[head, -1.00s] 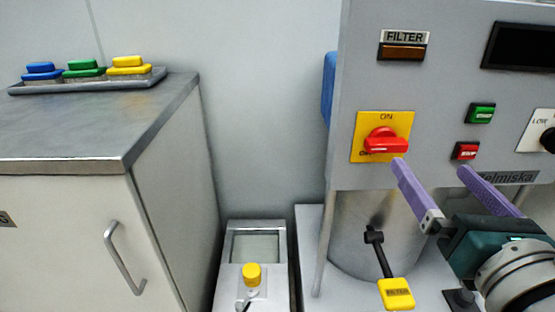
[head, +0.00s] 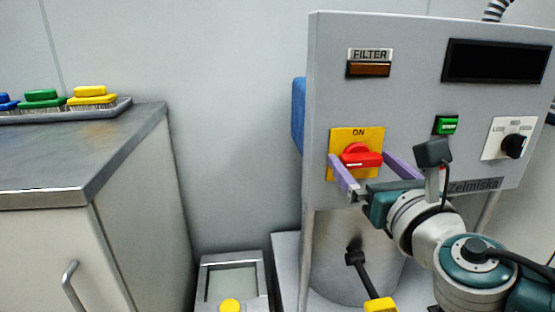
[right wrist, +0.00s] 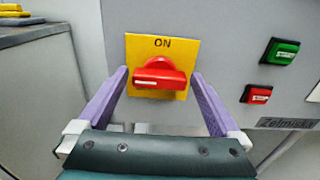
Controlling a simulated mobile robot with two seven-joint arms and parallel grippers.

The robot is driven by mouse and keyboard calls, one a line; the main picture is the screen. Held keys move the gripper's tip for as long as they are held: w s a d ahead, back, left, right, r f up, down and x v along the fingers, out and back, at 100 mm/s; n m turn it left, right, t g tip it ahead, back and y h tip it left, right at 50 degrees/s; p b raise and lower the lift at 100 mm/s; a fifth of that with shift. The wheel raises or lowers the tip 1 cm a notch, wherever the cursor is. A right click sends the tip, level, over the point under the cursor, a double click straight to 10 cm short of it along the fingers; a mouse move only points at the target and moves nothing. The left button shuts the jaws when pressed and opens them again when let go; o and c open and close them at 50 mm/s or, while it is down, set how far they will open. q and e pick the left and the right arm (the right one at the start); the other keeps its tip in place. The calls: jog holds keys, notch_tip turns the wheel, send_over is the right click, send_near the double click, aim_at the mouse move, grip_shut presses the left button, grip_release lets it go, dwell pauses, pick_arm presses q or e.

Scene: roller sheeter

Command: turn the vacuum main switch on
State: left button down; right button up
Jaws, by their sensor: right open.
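The vacuum main switch is a red rotary knob (head: 361,155) on a yellow plate (head: 343,136) marked ON at the top, on the grey machine panel. In the right wrist view the red knob (right wrist: 158,75) has its bar and white mark lying roughly level. My right gripper (head: 358,160) is open, with one purple finger on each side of the knob. In the right wrist view the fingers (right wrist: 159,78) flank the knob with gaps on both sides, apart from it. My left gripper is not in view.
The panel also has a FILTER lamp (head: 369,69), a green button (head: 446,125), a red button (right wrist: 257,94) and a black dial (head: 514,146). A yellow-ended lever (head: 380,304) hangs below. A metal-topped cabinet (head: 80,150) with brushes stands left.

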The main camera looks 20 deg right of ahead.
jog(key=shift+c, duration=0.2)
jog(key=shift+c, duration=0.8)
jog(key=c, duration=1)
